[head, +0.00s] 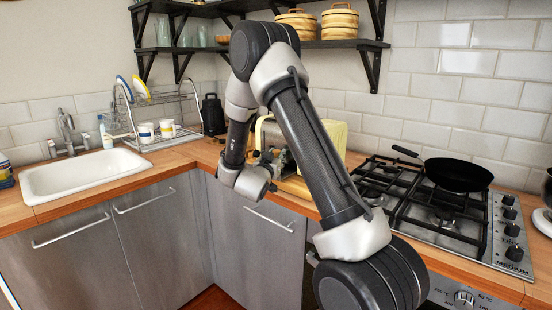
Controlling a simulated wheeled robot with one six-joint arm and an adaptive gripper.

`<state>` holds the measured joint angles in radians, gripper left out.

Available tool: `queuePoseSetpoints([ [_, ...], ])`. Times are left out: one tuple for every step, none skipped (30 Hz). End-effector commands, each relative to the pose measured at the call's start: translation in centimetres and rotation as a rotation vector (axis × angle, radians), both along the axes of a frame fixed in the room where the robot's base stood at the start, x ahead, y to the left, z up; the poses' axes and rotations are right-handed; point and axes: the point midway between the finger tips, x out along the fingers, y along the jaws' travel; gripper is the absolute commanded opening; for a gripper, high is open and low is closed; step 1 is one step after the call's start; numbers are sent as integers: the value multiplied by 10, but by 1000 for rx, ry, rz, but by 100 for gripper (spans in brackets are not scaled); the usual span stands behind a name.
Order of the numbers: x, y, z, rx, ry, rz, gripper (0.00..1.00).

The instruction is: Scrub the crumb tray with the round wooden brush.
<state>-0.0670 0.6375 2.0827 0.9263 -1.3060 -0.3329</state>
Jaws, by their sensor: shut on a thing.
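My gripper (282,160) is small and dark in the head view, at the end of my wrist over the counter in front of the toaster. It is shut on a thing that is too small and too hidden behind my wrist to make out. I cannot pick out the round wooden brush. I cannot make out the crumb tray either; my arm covers much of the counter there. A wooden board (295,187) shows partly below my gripper.
A cream toaster (335,136) stands close behind my gripper, partly covered by my arm. A gas hob (412,205) with a black pan (458,174) is to the right. A sink (80,174) and a dish rack (160,122) are to the left. Shelves (345,43) hang above.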

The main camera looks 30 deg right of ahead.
Motion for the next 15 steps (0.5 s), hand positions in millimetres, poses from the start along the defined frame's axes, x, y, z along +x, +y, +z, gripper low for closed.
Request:
queuePoseSetpoints([
  [-2,-1,0,-1,1,0,0],
  [-3,-1,0,-1,1,-1,0],
  [-5,-2,0,-1,1,-1,0],
  [-7,-3,0,-1,1,-1,0],
  [-9,-4,0,-1,1,-1,0],
  [-13,-5,0,-1,1,-1,0],
  [-15,-6,-1,-1,1,-1,0],
  [-18,-7,-1,-1,1,-1,0],
  [-21,-8,-1,-1,1,-1,0],
  [-24,-9,-1,-1,1,-1,0],
  [-26,-9,-1,-1,1,-1,0],
  [-29,-10,-1,0,0,-1,0],
  [-30,-11,-1,0,0,-1,0],
  [-31,-11,-1,0,0,0,0],
  [-32,-11,-1,0,0,0,0],
])
